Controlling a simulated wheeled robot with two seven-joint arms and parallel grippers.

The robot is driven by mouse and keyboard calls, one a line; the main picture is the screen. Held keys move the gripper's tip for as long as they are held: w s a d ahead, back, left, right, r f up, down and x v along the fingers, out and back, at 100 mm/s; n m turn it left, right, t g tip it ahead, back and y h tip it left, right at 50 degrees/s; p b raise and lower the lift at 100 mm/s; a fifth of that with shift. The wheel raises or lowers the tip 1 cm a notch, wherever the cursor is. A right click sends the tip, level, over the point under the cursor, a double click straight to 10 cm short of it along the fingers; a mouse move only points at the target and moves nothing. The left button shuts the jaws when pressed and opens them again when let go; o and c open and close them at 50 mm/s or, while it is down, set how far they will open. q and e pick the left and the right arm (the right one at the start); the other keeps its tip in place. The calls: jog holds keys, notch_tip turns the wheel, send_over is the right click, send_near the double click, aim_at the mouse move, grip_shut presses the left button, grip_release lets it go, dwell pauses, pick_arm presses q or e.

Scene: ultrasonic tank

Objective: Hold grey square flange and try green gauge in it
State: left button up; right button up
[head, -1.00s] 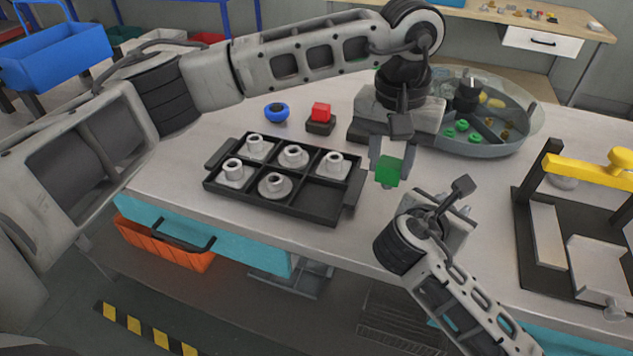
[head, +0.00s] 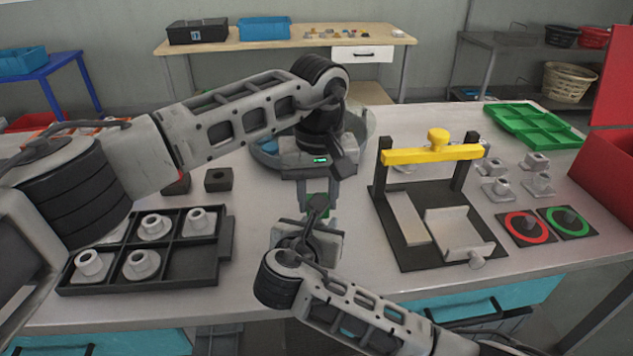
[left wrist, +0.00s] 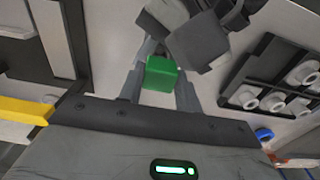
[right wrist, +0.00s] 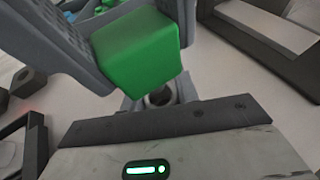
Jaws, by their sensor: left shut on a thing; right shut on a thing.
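My left gripper (head: 319,192) is shut on the green gauge (head: 318,208), whose green block also shows between the fingers in the left wrist view (left wrist: 160,73). The right wrist view shows the gauge (right wrist: 138,55) large, just above and in front of my right gripper (right wrist: 158,100). My right gripper is shut on a grey flange (right wrist: 160,97), seen there as a round bore; its plate is mostly hidden, so I cannot tell its shape. The gauge looks apart from the bore, though its lower end is hidden. In the head view, both grippers meet above the table's front middle.
A black tray (head: 190,268) with several grey flanges stands left, its front right compartment empty. A black fixture with a yellow bar (head: 433,154) stands right of my grippers. Beyond it are loose flanges, red (head: 527,227) and green (head: 567,222) ringed pads and a green tray (head: 535,125).

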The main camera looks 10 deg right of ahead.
pick_arm(q)
jog(key=shift+f, duration=0.5)
jog(key=shift+a+f, duration=0.1)
jog(key=shift+f, duration=1.15)
jog(key=shift+c, duration=0.5)
dwell(3.8)
jog(key=shift+s, duration=0.1)
dwell(0.8)
jog(key=shift+r, duration=3)
